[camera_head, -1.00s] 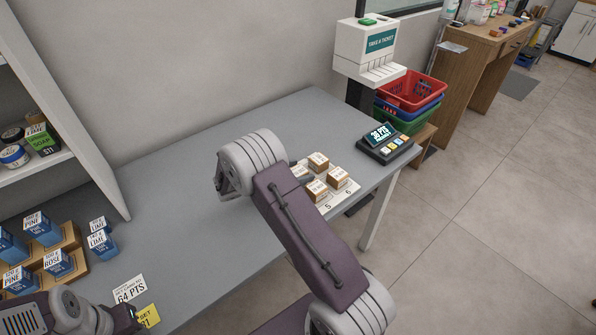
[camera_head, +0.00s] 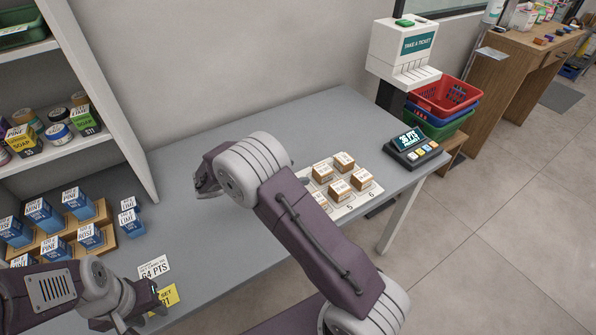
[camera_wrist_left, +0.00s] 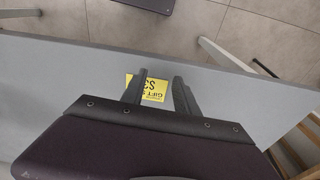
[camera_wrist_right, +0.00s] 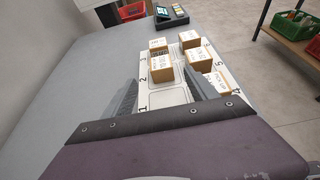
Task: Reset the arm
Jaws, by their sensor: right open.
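My right arm reaches across the grey counter (camera_head: 215,290) in the head view; its fingertips are hidden there. In the right wrist view my right gripper (camera_wrist_right: 160,76) is open with nothing between its fingers, facing a white numbered mat (camera_wrist_right: 166,96). Several small brown boxes with white tops stand on the mat, among them one box (camera_wrist_right: 162,66) beyond the fingers. My left gripper (camera_head: 143,312) is low at the left in the head view. In the left wrist view my left gripper (camera_wrist_left: 160,75) is open and empty above a yellow gift-set card (camera_wrist_left: 150,90).
Blue boxes (camera_head: 44,215) stand on a stepped wooden rack at the left, below white shelves (camera_head: 65,148). A white points card (camera_head: 155,267) lies near my left gripper. A keypad display (camera_head: 414,147) and stacked baskets (camera_head: 446,95) are at the right end. The counter's back middle is clear.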

